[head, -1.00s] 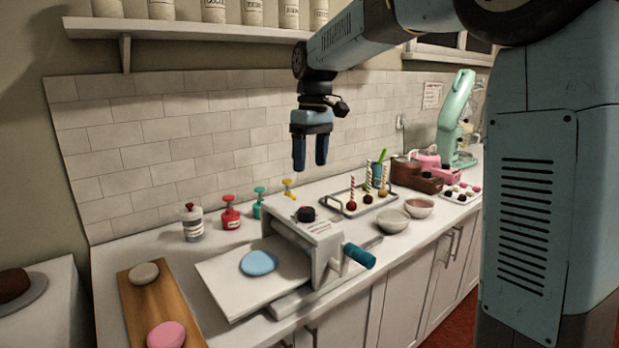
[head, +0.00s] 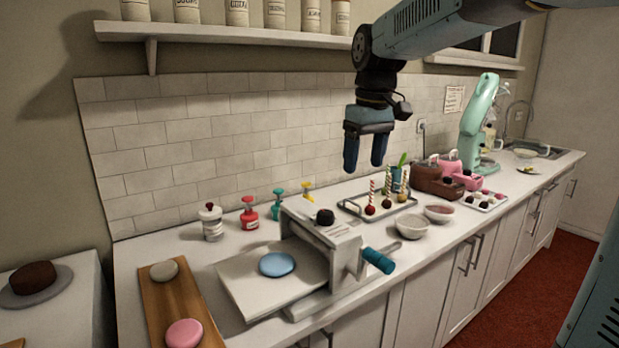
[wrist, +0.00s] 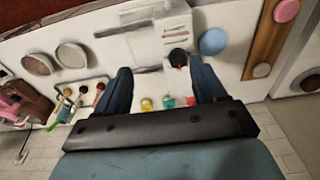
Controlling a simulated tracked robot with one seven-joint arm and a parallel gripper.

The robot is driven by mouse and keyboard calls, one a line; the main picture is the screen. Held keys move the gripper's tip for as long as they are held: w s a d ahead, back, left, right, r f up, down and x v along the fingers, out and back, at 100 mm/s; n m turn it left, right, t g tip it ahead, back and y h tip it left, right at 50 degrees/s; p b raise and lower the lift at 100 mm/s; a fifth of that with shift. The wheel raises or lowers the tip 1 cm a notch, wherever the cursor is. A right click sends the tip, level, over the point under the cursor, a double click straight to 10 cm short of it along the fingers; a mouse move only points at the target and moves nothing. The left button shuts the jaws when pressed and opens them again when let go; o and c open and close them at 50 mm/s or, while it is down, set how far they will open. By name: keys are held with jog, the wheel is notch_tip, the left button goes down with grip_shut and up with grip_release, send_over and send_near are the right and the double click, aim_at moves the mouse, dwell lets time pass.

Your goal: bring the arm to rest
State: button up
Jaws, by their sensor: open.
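My gripper (head: 366,152) hangs from my arm above the back of the counter, with its blue fingers pointing down. The fingers are apart and nothing is between them. In the wrist view my gripper (wrist: 157,88) also shows open and empty, with the counter below. The white sheeter machine (head: 328,240) stands below and to the left of the gripper, apart from it. It has a blue handle (head: 378,261), a dark knob on top and a blue disc (head: 277,264) on its board.
Colored bottles (head: 249,213) line the wall. A wooden board (head: 161,295) holds pink and beige discs. A shelf (head: 220,33) with jars hangs above.

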jog(key=s+d+f+m+t, duration=0.2)
jog(key=s+d, duration=0.4)
jog(key=s, duration=0.4)
jog(key=s+d+f+m+t, duration=0.2)
jog(key=s+d+f+m, duration=0.2)
jog(key=s, duration=0.5)
jog(key=shift+s+d+f+m+t+h, duration=0.3)
jog(key=shift+s+d+f, duration=0.1)
jog(key=shift+d+f, duration=0.45)
